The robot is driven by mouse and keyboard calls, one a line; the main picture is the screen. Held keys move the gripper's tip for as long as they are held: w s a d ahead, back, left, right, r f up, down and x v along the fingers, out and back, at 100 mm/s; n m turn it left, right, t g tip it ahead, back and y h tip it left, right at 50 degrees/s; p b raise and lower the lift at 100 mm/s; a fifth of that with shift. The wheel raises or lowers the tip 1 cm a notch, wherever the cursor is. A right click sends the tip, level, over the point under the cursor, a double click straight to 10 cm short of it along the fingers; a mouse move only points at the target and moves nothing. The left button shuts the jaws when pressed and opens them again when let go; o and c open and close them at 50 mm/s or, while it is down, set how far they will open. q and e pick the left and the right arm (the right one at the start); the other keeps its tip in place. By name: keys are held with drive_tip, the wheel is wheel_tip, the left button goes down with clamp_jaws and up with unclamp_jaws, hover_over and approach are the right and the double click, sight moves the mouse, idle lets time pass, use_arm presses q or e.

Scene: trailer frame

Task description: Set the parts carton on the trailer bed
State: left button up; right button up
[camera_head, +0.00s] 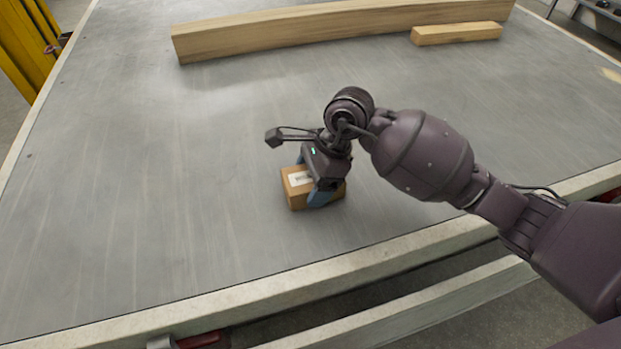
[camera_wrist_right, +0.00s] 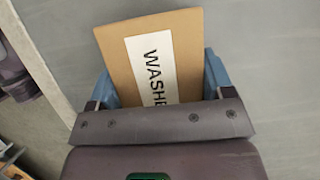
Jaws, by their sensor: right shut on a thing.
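The parts carton (camera_head: 298,196) is a small brown box with a white label, at the near middle of the grey trailer bed (camera_head: 150,190) in the head view. In the right wrist view the carton (camera_wrist_right: 185,35) shows its label, partly reading "WASHE", between two blue fingers. My right gripper (camera_head: 316,186) is shut on the carton from above, with a finger on either side. The carton is on or just above the bed; I cannot tell whether its underside touches. My left gripper is not in view.
A long wooden beam (camera_head: 310,32) lies across the far part of the bed, with a short wood block (camera_head: 456,34) in front of its right end. A pale frame edge (camera_head: 300,290) borders the near side. The bed left of the carton is clear.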

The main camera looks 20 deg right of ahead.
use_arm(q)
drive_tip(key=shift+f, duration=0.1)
use_arm(e)
drive_tip(key=o, duration=1.2)
drive_tip(key=shift+d+r, duration=0.15)
drive_tip(key=shift+r, duration=0.35)
drive_tip(key=p+v, duration=0.2)
drive_tip(key=v, duration=0.8)
drive_tip(key=shift+p, duration=0.35)
drive_tip(key=shift+d+r, duration=0.2)
drive_tip(key=shift+r, duration=0.4)
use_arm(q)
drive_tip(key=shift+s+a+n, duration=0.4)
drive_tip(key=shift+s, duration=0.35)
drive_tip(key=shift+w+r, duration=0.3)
use_arm(e)
drive_tip(key=shift+s, duration=0.1)
